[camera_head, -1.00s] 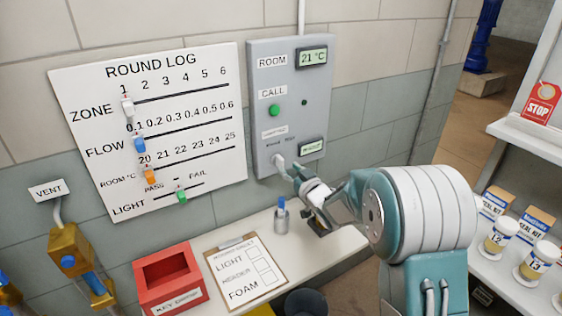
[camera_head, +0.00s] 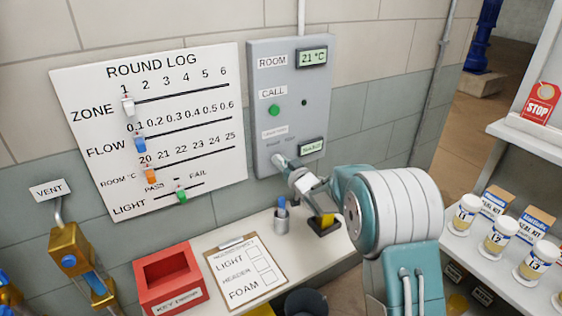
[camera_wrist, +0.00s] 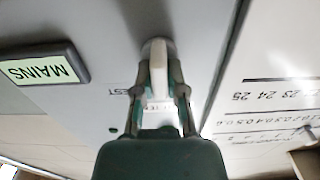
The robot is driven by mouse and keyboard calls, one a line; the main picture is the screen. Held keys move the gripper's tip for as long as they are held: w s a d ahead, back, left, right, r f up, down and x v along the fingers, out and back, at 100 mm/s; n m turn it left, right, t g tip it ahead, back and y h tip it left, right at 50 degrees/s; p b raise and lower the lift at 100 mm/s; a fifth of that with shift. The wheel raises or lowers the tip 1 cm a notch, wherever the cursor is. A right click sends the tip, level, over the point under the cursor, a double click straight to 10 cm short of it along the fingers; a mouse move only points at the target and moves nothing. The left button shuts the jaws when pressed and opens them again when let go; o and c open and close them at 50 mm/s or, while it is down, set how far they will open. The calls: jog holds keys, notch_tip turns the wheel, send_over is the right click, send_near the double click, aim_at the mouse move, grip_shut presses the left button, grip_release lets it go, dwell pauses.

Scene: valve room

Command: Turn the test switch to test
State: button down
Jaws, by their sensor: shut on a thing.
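The test switch is a pale lever knob low on the grey wall panel (camera_head: 262,122). In the wrist view the knob (camera_wrist: 157,60) sits between the two fingers of my gripper (camera_wrist: 158,84), which is shut on it. In the head view my gripper (camera_head: 284,165) reaches the panel's lower left, and the fingers hide most of the knob. A display (camera_head: 312,146) beside the switch shows upside down in the wrist view (camera_wrist: 42,70) and reads MAINS. Part of a printed label ending in EST (camera_wrist: 124,91) shows near the knob.
A green call button (camera_head: 274,110) and a room display (camera_head: 311,57) are higher on the panel. The round log board (camera_head: 150,125) hangs to the left. A pen cup (camera_head: 281,221), clipboard (camera_head: 246,270) and red box (camera_head: 170,283) stand on the shelf below.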

jog(key=shift+m, duration=0.3)
jog(key=m, duration=0.5)
jog(key=shift+w+d+r, duration=0.1)
jog(key=shift+w+d, duration=0.1)
jog(key=m, duration=0.6)
jog(key=shift+w+d, duration=0.1)
jog(key=shift+d, duration=0.05)
jog(key=shift+m, duration=0.3)
jog(key=c, duration=0.9)
grip_release()
jog(key=shift+f, duration=0.2)
jog(key=shift+o, duration=1.1)
jog(key=shift+w, duration=0.1)
jog(key=shift+f, duration=0.1)
